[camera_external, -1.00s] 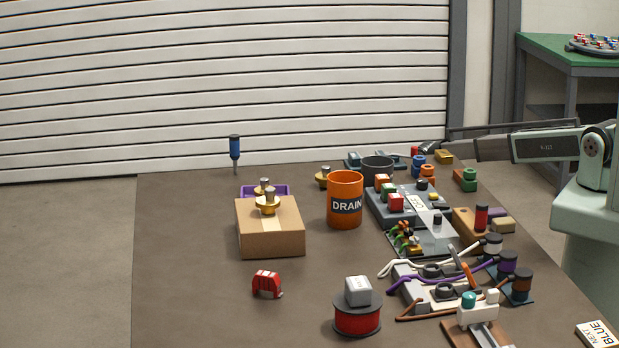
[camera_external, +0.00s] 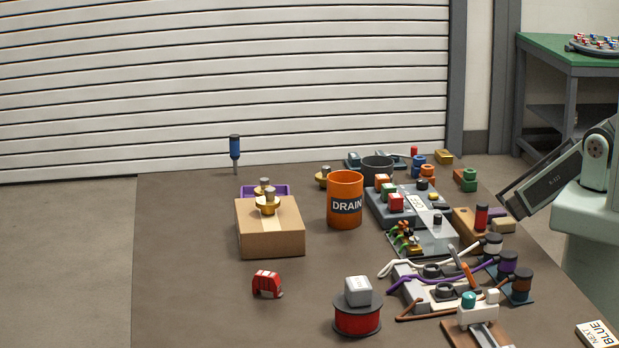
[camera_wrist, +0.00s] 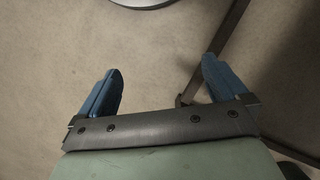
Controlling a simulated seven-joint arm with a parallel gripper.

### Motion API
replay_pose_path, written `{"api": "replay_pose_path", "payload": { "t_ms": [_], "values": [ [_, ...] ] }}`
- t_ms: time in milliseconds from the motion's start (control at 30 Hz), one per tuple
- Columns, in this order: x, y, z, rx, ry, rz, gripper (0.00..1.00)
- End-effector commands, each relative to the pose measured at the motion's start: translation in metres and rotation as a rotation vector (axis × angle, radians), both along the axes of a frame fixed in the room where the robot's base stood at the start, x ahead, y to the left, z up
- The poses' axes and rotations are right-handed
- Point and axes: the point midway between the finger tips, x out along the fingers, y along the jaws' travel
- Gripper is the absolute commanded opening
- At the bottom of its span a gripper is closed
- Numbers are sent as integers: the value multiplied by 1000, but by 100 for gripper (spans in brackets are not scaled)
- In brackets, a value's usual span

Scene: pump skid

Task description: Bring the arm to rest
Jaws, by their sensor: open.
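My gripper (camera_wrist: 160,85) shows in the wrist view with its two blue fingers wide apart and nothing between them. The gripper itself is outside that view.
The brown table (camera_external: 190,300) holds an orange DRAIN bin (camera_external: 345,187), a cardboard box (camera_external: 269,229) with a brass fitting on top, a red spool (camera_external: 357,319) and several blocks and cables at right. A green bench (camera_external: 560,50) stands behind. The table's left front is clear.

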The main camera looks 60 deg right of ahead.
Motion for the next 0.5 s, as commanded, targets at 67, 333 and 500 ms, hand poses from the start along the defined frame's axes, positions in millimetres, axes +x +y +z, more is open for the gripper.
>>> {"api": "replay_pose_path", "payload": {
  "t_ms": [67, 333, 500],
  "values": [
    [-46, 21, 12, 15, 79, 56, 100],
    [-125, 49, 34, 41, 245, 165, 100],
    [-125, 49, 34, 41, 245, 165, 100]
  ]
}}
